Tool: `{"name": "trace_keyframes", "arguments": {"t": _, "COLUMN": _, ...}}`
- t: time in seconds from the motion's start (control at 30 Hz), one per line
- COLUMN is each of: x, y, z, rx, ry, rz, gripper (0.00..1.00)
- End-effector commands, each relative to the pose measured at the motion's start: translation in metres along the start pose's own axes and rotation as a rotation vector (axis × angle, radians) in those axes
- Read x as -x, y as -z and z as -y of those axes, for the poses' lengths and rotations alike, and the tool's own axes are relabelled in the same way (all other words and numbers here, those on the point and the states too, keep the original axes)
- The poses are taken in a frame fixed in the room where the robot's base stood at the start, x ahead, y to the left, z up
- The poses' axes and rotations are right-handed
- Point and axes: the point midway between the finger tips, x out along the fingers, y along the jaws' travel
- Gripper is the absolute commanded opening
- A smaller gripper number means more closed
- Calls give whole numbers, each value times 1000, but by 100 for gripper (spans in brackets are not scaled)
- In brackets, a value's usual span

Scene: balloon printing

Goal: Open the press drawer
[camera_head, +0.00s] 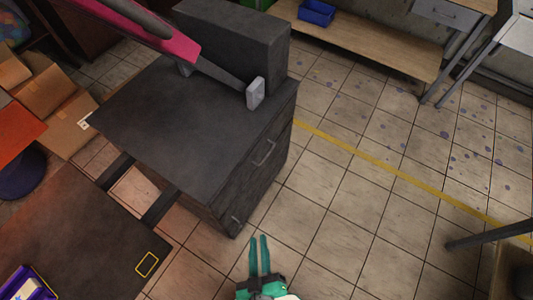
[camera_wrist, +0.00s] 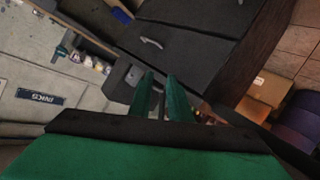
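The press (camera_head: 165,115) is a dark grey cabinet with a raised block at its back, left of centre in the head view. Its right-hand face carries a drawer front (camera_head: 250,180) that looks flush, with a light handle (camera_head: 264,152) high up and another handle (camera_head: 235,218) near the front lower corner. In the wrist view a dark front with a handle (camera_wrist: 151,43) lies beyond the fingertips. My gripper (camera_head: 258,238) has teal fingers, a narrow gap apart and empty, in front of the press and clear of both handles. It also shows in the wrist view (camera_wrist: 160,78).
A dark table (camera_head: 90,240) with a yellow-outlined square stands at lower left. Cardboard boxes (camera_head: 50,105) lie at far left. A wooden bench (camera_head: 370,40) with a blue bin (camera_head: 317,12) is at the back. The tiled floor right of the press is open.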

Motion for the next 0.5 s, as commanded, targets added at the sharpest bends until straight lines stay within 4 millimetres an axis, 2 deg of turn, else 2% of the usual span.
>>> {"name": "trace_keyframes", "arguments": {"t": 0.03, "x": -19, "y": -8, "z": 6, "rx": 92, "ry": 4, "rz": 5, "gripper": 17}}
{"name": "trace_keyframes", "arguments": {"t": 0.23, "x": -87, "y": -39, "z": 20, "rx": 489, "ry": 5, "rz": 60, "gripper": 17}}
{"name": "trace_keyframes", "arguments": {"t": 0.33, "x": -123, "y": -48, "z": 20, "rx": 688, "ry": -9, "rz": 91, "gripper": 17}}
{"name": "trace_keyframes", "arguments": {"t": 0.5, "x": -186, "y": -50, "z": 13, "rx": 1023, "ry": -52, "rz": 145, "gripper": 17}}
